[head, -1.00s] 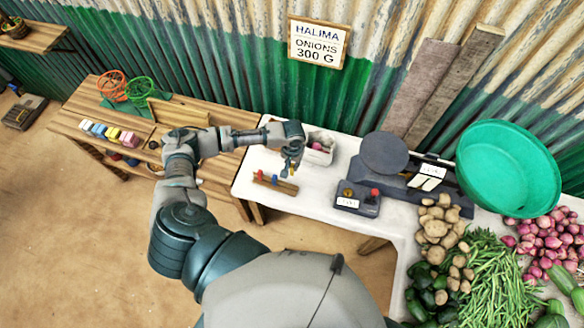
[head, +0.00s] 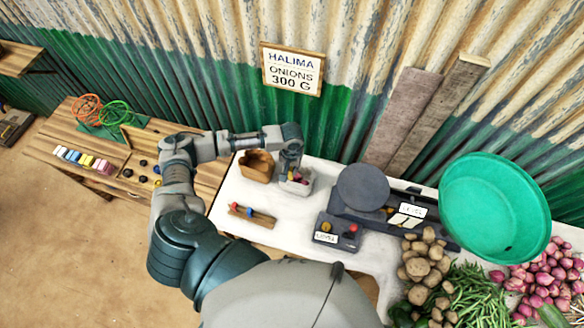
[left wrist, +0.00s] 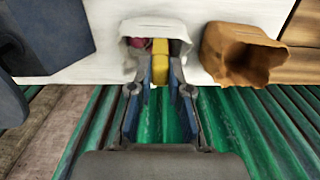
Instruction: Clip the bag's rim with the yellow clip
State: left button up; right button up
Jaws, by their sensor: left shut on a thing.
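My left gripper (head: 290,172) is over the white bag (head: 298,187) on the white table. In the left wrist view the two blue-padded fingers (left wrist: 160,78) are shut on the yellow clip (left wrist: 160,48). The clip overlaps the near rim of the white bag (left wrist: 137,29) in that view. I cannot tell whether it touches or grips the rim. Purple-red onions (left wrist: 140,43) show in the bag's mouth. My right gripper is not in view.
An open brown bag (head: 257,167) stands close beside the white bag; it also shows in the left wrist view (left wrist: 236,52). A wooden rack (head: 252,215) holds a red and a blue clip.

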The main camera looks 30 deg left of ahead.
pick_arm(q)
jog(key=shift+w+d+f+b, duration=0.15)
jog(key=shift+w+f+b, duration=0.25)
jog(key=shift+f+b, duration=0.35)
jog(key=f, duration=0.1)
jog(key=f+b, duration=0.1)
jog(key=f, duration=0.2)
jog(key=shift+s+d+f+b, duration=0.1)
jog(key=shift+s+d+b, duration=0.15)
jog(key=shift+b, duration=0.15)
jog(key=shift+w+d+f, duration=0.1)
jog(key=shift+d+f, duration=0.15)
jog(key=shift+f, duration=0.35)
jog(key=o, duration=0.8)
jog(key=shift+d, duration=0.1)
jog(key=shift+o, duration=0.2)
notch_tip(320, 180, up, 12)
jog(key=shift+a, duration=0.2)
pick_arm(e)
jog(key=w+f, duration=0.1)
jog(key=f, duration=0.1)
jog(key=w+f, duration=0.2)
